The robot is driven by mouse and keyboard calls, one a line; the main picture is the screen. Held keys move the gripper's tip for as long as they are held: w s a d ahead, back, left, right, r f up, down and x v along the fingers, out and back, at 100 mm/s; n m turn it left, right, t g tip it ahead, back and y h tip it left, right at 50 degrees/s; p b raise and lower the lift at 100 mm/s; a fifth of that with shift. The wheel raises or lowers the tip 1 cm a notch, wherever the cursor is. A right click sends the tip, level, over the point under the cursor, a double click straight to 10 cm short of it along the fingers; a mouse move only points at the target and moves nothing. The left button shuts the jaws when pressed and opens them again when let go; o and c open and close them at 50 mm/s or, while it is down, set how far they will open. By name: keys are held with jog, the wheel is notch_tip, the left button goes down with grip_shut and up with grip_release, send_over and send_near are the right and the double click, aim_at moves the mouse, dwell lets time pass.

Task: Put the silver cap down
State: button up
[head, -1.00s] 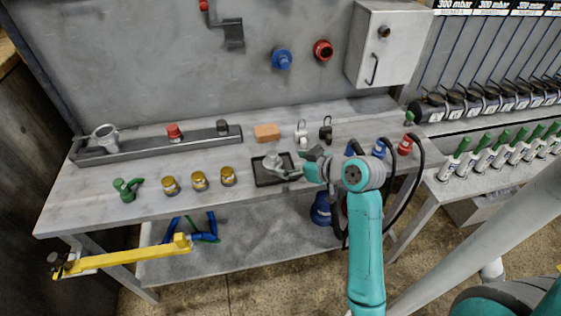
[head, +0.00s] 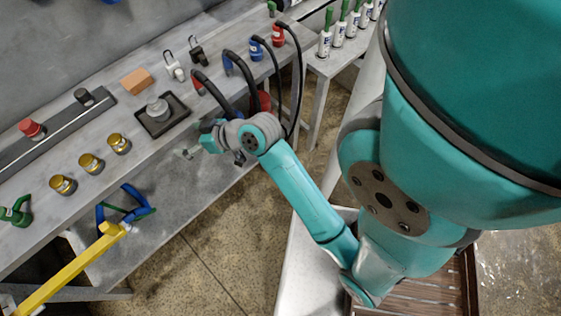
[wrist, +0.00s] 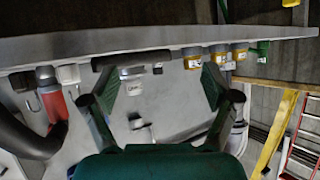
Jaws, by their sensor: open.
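The silver cap (head: 157,109) is a grey round piece that sits in a shallow black tray (head: 179,111) on the workbench in the head view. In the wrist view, which looks upside down, the silver cap (wrist: 132,72) shows beyond and between my fingers, against the dark tray. My gripper (wrist: 157,92) is open, with its two dark green fingers spread and nothing between them. In the head view it is off the bench's front edge, apart from the cap and the tray.
Several yellow caps (head: 91,163) stand left of the tray, with an orange block (head: 136,81) behind it. Black hoses (head: 297,75) arch over the bench to the right, close to my arm. A yellow bar (head: 70,270) juts out at lower left.

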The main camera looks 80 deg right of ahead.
jog(key=s+a+f+m+h, duration=0.1)
jog(key=s+a+f, duration=0.4)
jog(key=a, duration=0.1)
jog(key=s+a+r+n+t+y, duration=0.1)
jog(key=s+a, duration=0.4)
jog(key=s, duration=0.6)
jog(key=s+a+r+n+t, duration=0.1)
jog(key=s+a+r, duration=0.3)
jog(key=s, duration=0.7)
jog(key=shift+s+a+n+y, duration=0.15)
jog(key=shift+a+n+y, duration=0.3)
jog(key=shift+a, duration=0.45)
jog(key=shift+r, duration=0.1)
